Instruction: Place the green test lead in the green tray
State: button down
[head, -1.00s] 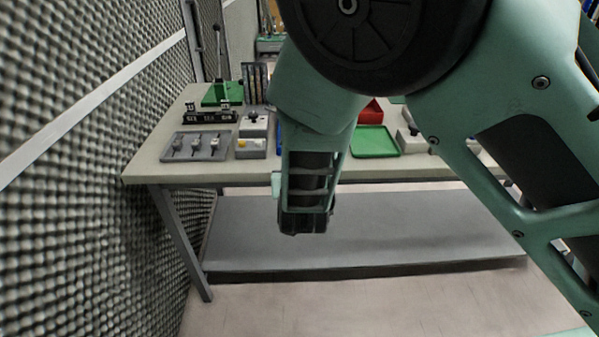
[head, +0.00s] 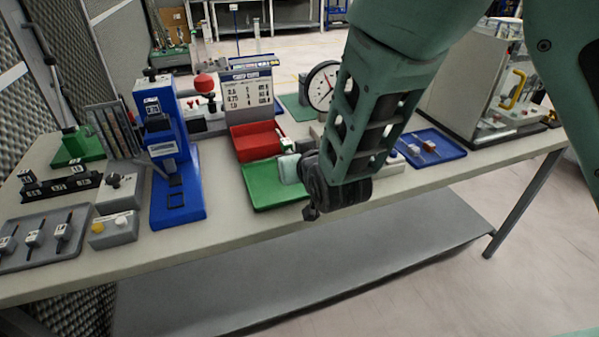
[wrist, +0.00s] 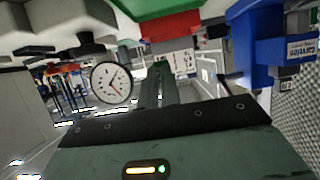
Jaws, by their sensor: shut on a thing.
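The green tray (head: 270,188) lies on the bench in front of the red tray, and its visible floor is bare. My gripper (head: 293,158) is over the right side of the green tray in the head view, its fingers mostly hidden by my own wrist. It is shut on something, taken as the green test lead. A small white and green piece (head: 287,145) shows just beyond my wrist; I cannot tell whether it is the lead. In the wrist view the picture is upside down, with the green tray's edge at the top; no lead stands out clearly.
The red tray (head: 255,139) stands behind the green tray. A blue press (head: 176,165) stands to the left and a blue tray (head: 430,158) to the right. A dial gauge (head: 321,86) is behind. A grey tray (head: 38,250) with several leads is at far left.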

send_over(296, 197)
notch_tip(296, 197, down, 4)
jog(key=shift+d+f, duration=0.1)
jog(key=shift+f, duration=0.1)
jog(key=shift+f+p, duration=0.4)
jog(key=shift+f, duration=2.2)
jog(key=shift+f, duration=0.1)
jog(key=shift+f, duration=0.2)
jog(key=c, duration=1.6)
grip_release()
jog(key=shift+r, duration=0.1)
